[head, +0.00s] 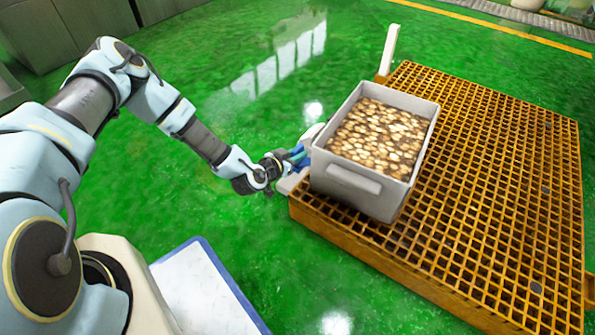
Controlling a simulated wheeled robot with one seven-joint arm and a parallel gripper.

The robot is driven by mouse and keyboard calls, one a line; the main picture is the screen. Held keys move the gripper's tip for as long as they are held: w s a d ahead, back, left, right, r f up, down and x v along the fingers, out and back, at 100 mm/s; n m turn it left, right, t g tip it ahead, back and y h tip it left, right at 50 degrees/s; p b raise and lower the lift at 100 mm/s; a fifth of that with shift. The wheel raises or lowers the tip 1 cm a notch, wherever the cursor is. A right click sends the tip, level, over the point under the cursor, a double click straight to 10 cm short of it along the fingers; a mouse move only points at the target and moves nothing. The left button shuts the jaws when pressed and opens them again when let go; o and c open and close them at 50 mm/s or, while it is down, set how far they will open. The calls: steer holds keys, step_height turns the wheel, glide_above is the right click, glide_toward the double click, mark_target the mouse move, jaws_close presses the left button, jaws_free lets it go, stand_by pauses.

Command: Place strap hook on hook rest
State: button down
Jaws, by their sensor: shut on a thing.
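My gripper (299,158) is at the left side of the grey bin, at the left edge of the orange grating platform. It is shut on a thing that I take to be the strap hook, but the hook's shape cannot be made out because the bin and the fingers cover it. Small blue parts show at the gripper, close to the bin's wall. A pale piece (291,182) lies just below the gripper at the platform's edge. I cannot tell whether it is the hook rest.
The grey bin (345,184), full of brown and cream pieces, stands on the orange grating platform (490,170). A white post (389,50) rises at the platform's far left corner. A white, blue-edged surface (200,290) is at the lower left. The green floor (240,60) is clear.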

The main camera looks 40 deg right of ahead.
mark_target(297, 166)
step_height(297, 166, down, 6)
steer(key=shift+r+b, duration=0.15)
steer(key=shift+b, duration=0.85)
steer(key=c, duration=0.8)
jaws_free()
steer(key=shift+o, duration=0.2)
steer(key=shift+a+r, duration=0.1)
steer(key=shift+a, duration=0.1)
steer(key=p+v, duration=0.5)
steer(key=v, duration=0.6)
steer(key=shift+a, duration=0.3)
steer(key=shift+r, duration=0.1)
